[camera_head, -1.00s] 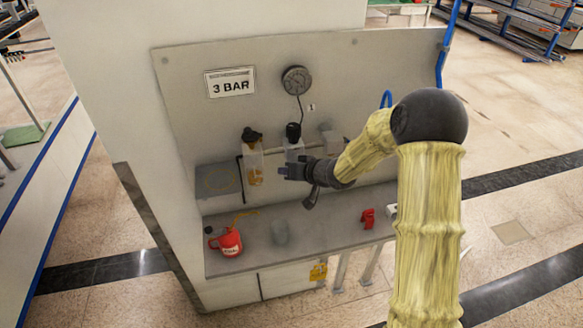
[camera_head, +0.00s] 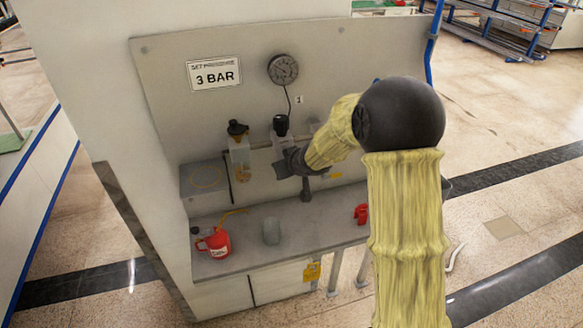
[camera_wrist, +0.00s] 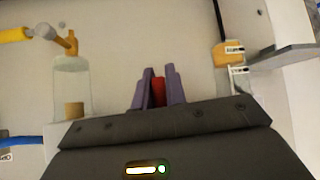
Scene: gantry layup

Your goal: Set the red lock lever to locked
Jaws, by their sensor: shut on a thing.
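A red lever (camera_wrist: 158,92) stands between the two purple fingers of my gripper (camera_wrist: 158,86) in the wrist view, and they are shut on it. Only a narrow strip of it shows, so I cannot tell its position. In the head view my gripper (camera_head: 281,167) is at the row of air units on the panel, just below the black-knobbed regulator (camera_head: 280,126). The lever is hidden there. A filter bowl unit with a black top (camera_head: 238,150) hangs to the left of the gripper.
A red can (camera_head: 213,242), a grey cup (camera_head: 271,231) and a small red object (camera_head: 361,213) stand on the bench (camera_head: 310,230). A gauge (camera_head: 283,69) and a 3 BAR sign (camera_head: 214,73) are on the panel. In the wrist view a clear bowl (camera_wrist: 72,85) is at left.

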